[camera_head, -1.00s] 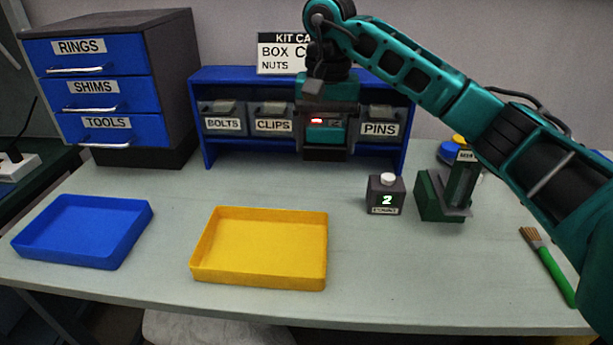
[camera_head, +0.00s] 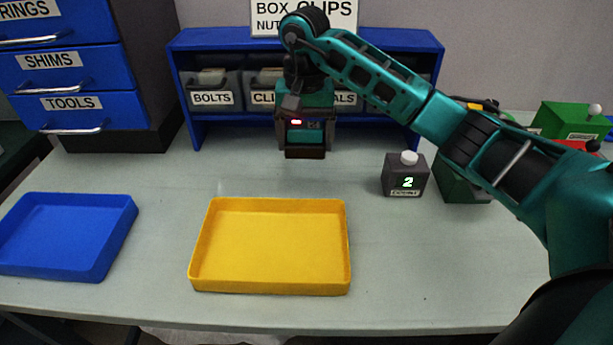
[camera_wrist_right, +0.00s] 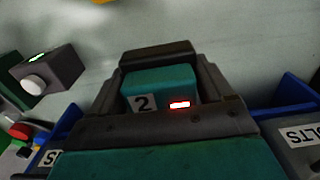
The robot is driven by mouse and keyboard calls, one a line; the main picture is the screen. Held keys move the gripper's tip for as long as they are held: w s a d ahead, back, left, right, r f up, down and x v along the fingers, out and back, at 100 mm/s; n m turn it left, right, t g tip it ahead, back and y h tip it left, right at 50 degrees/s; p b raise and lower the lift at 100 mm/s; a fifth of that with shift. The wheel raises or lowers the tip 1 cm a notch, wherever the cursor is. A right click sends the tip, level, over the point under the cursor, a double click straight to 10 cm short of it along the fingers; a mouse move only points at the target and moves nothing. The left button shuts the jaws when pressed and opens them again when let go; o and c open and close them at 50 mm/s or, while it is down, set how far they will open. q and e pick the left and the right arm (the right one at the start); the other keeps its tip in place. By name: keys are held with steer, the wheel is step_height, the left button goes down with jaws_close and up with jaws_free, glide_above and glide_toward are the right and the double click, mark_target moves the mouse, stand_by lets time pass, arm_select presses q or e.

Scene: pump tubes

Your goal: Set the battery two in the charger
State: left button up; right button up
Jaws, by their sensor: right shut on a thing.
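Battery two (camera_wrist_right: 158,88) is a teal block with a white "2" label and a lit red light. It sits between the dark jaws of my right gripper (camera_head: 305,152), which are shut on it. In the head view its red light shows, and it is held above the table in front of the blue shelf. A green stand (camera_head: 462,188), possibly the charger, is on the table to the right, mostly hidden behind my right arm; I cannot tell its form. My left gripper is not in view.
A dark box (camera_head: 404,177) with a green "2" display and white knob stands right of my gripper. A yellow tray (camera_head: 270,286) and a blue tray (camera_head: 98,268) lie in front and left. The blue shelf (camera_head: 186,125) with labelled bins is behind. A green box (camera_head: 575,120) is far right.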

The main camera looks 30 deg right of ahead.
mark_target(305, 187)
step_height(305, 187, down, 9)
steer(key=shift+f, duration=0.2)
stand_by(0.3)
steer(key=shift+f, duration=0.1)
steer(key=o, duration=1.2)
